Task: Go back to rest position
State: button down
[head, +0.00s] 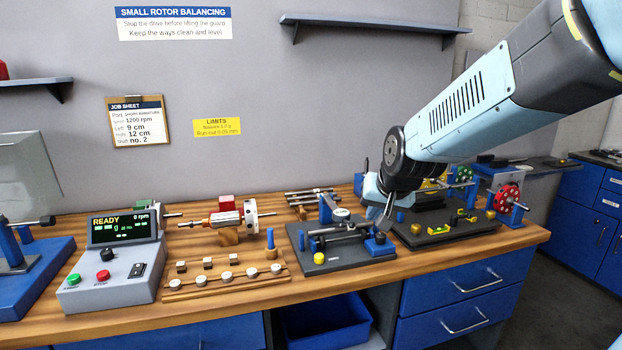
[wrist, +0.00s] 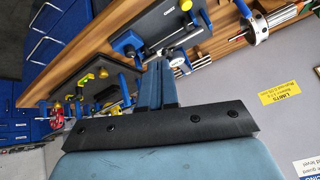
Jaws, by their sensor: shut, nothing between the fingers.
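My gripper (head: 384,216) hangs at the end of my light-blue arm, over the right half of the wooden workbench (head: 400,268). It is in front of the wall, near the gap between two black fixture plates. In the wrist view its blue fingers (wrist: 153,84) are together with nothing held between them. The nearer plate (head: 340,262) carries a dial gauge, blue blocks and a yellow knob. Whether the fingertips touch anything below cannot be told. My arm hides part of the right wall and bench.
A grey control box (head: 112,270) reading READY stands at left. A rotor (head: 225,218) lies behind a wooden rack of weights (head: 228,280). A second black plate (head: 440,232) and a red wheel (head: 507,197) are at right. A shelf (head: 375,25) juts out above.

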jog(key=s+d+r, duration=0.1)
jog(key=s+d, duration=0.2)
jog(key=s, duration=0.3)
jog(key=s+d+r+n+g+h, duration=0.1)
jog(key=s+d+r, duration=0.1)
jog(key=s, duration=0.5)
jog(key=s+d+r, duration=0.2)
jog(key=s+d, duration=0.2)
jog(key=s, duration=0.2)
jog(key=shift+s+d+g+h, duration=0.15)
jog(key=shift+d+g+h, duration=0.15)
jog(key=shift+d, duration=0.05)
